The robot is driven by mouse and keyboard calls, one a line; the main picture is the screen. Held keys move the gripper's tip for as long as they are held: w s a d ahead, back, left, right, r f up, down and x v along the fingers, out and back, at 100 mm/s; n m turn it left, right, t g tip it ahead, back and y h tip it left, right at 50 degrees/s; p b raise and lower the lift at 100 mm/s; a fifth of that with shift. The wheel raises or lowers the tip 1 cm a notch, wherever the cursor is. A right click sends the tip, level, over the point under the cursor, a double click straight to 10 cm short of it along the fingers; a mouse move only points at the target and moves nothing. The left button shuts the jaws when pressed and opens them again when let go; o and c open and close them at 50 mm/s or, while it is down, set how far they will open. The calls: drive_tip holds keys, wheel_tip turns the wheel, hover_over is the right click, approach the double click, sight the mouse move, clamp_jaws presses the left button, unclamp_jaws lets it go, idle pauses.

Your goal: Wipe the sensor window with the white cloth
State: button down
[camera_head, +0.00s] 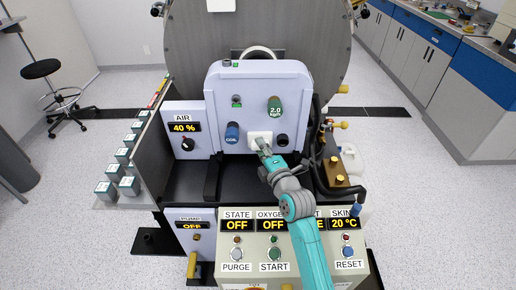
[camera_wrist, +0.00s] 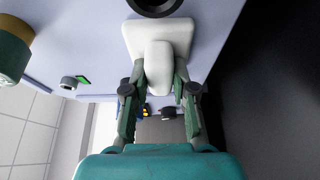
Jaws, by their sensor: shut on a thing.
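The white cloth (camera_head: 260,137) is at the front of the pale upright panel. In the wrist view the cloth (camera_wrist: 158,38) is a flat white pad with a thicker block, pinched between both fingers. My gripper (camera_head: 264,150) is shut on it; the fingers also show in the wrist view (camera_wrist: 158,80). The pad lies close to the panel face; I cannot tell whether it touches. A dark round ring (camera_head: 282,140), likely the sensor window, is just right of the cloth. In the wrist view this ring (camera_wrist: 155,4) is cut off by the top edge, directly beyond the pad.
A green 2.0 kg/h knob (camera_head: 275,107) is above the cloth and a blue COIL knob (camera_head: 232,133) to its left. The control box (camera_head: 254,242) with displays and buttons stands in front. Brass fittings and hoses (camera_head: 333,165) crowd the right side.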

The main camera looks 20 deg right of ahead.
drive_tip(key=shift+d, duration=0.4)
drive_tip(key=shift+s, duration=0.1)
drive_tip(key=s, duration=0.2)
drive_tip(key=s+a, duration=0.2)
drive_tip(key=s, duration=0.1)
drive_tip(key=shift+s, duration=0.3)
idle(0.5)
